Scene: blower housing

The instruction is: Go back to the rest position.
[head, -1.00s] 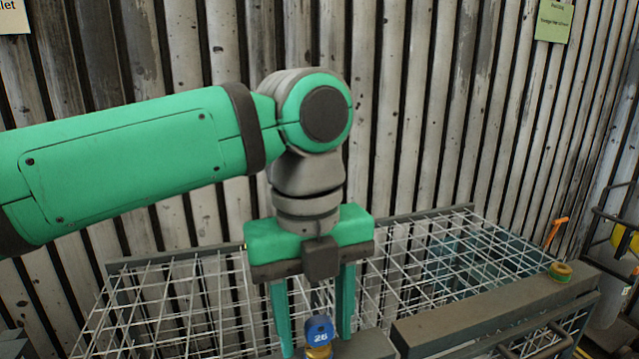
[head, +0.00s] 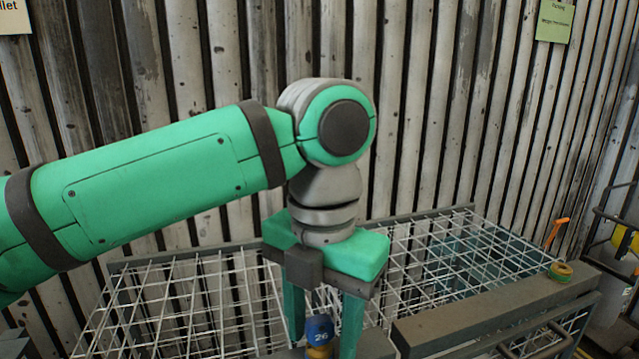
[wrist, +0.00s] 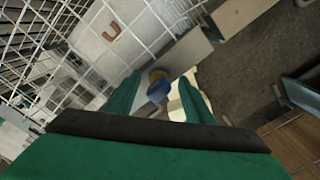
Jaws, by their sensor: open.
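My gripper (head: 322,338) points down in the head view, with its two green fingers spread apart. A blue-topped piece marked 26 (head: 320,328), with a yellow part below the blue, shows between the fingers in that view. I cannot tell from the head view whether the fingers touch it. In the wrist view the blue piece (wrist: 158,82) lies beyond and between the tips of my open gripper (wrist: 155,92). Its lower part is cut off by the bottom edge of the head view.
A wire-mesh cage (head: 200,290) stands behind and around my gripper, before a corrugated wall (head: 430,120). An orange-handled item (head: 556,232) stands at the cage's right end.

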